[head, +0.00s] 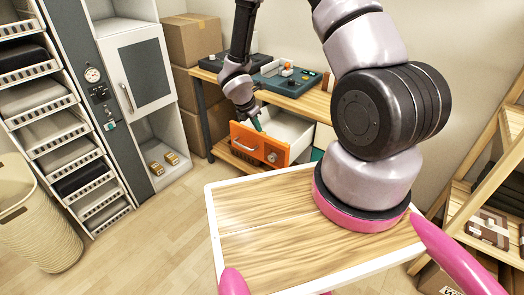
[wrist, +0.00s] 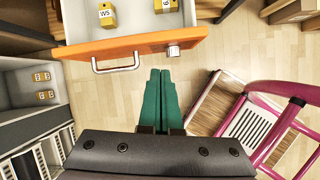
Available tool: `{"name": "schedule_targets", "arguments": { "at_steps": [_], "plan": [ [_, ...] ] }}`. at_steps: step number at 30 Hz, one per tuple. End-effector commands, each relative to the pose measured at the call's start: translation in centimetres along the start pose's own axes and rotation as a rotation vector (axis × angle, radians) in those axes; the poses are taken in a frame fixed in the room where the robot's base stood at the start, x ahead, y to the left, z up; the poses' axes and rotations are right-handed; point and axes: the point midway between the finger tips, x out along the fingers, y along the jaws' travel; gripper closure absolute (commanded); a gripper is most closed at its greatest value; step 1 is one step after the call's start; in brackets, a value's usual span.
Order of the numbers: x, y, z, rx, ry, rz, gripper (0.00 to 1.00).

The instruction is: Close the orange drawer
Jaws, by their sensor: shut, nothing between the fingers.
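The orange drawer (head: 260,146) is pulled out of the wooden workbench, and its pale inside shows behind the orange front. In the wrist view its orange front (wrist: 140,44) runs across the top, with a metal bar handle (wrist: 115,66) and a round metal knob (wrist: 173,50). My gripper (wrist: 160,72) has green fingers shut together with nothing between them. The fingertips point at the front near the knob; I cannot tell whether they touch it.
Inside the drawer lie yellow labelled blocks (wrist: 107,13). The workbench (head: 305,101) carries dark green devices (head: 285,80). A wooden rack (head: 490,190) stands right.

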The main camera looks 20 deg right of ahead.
Motion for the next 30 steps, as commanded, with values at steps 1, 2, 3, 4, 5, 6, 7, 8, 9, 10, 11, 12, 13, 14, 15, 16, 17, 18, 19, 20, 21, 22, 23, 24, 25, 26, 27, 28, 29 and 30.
{"name": "schedule_targets", "arguments": {
  "at_steps": [1,2,3,4,5,6,7,8,9,10,11,12,13,14,15,16,17,18,19,20,21,22,23,24,25,26,27,28,29,30],
  "plan": [
    [1.4,-0.5,-1.6,-0.064,0.018,-0.005,1.0],
    [2.0,-0.6,-2.3,-0.097,0.027,-0.003,1.0],
    [2.7,-0.7,-3.1,-0.132,0.037,-0.002,1.0],
    [3.1,-0.8,-3.6,-0.155,0.043,0.0,1.0],
    [3.4,-0.9,-4.0,-0.171,0.047,0.001,1.0],
    [3.8,-1.0,-4.4,-0.189,0.052,0.003,1.0],
    [4.0,-1.1,-4.6,-0.197,0.055,0.003,1.0],
    [4.2,-1.1,-4.7,-0.203,0.056,0.003,1.0],
    [4.5,-1.1,-4.8,-0.207,0.057,0.004,1.0],
    [4.7,-1.1,-4.9,-0.209,0.058,0.004,1.0],
    [5.0,-1.1,-4.9,-0.209,0.058,0.003,1.0],
    [5.5,-1.2,-4.9,-0.208,0.058,0.002,1.0],
    [6.0,-1.2,-4.9,-0.208,0.058,0.002,1.0],
    [6.5,-1.2,-5.0,-0.207,0.058,0.002,1.0],
    [7.3,-1.2,-5.0,-0.206,0.058,0.002,1.0],
    [7.9,-1.2,-5.0,-0.207,0.058,0.001,1.0],
    [8.6,-1.2,-5.1,-0.206,0.058,0.0,1.0],
    [9.5,-1.2,-5.1,-0.204,0.058,0.001,1.0],
    [10.1,-1.2,-5.2,-0.204,0.058,0.001,1.0],
    [10.8,-1.2,-5.2,-0.205,0.058,0.002,1.0],
    [11.7,-1.2,-5.2,-0.204,0.058,0.001,1.0],
    [12.3,-1.2,-5.3,-0.205,0.058,0.001,1.0],
    [12.9,-1.2,-5.3,-0.204,0.057,0.001,1.0],
    [13.7,-1.2,-5.3,-0.203,0.057,0.001,1.0],
    [14.3,-1.2,-5.4,-0.204,0.057,0.002,1.0],
    [14.4,-1.0,-4.8,-0.2,0.055,0.004,1.0],
    [14.6,-0.8,-4.0,-0.2,0.054,0.005,1.0],
    [14.8,-0.7,-3.6,-0.2,0.055,0.005,1.0],
    [14.9,-0.7,-3.3,-0.2,0.055,0.005,1.0],
    [15.1,-0.6,-2.9,-0.202,0.055,0.005,1.0]
  ]
}}
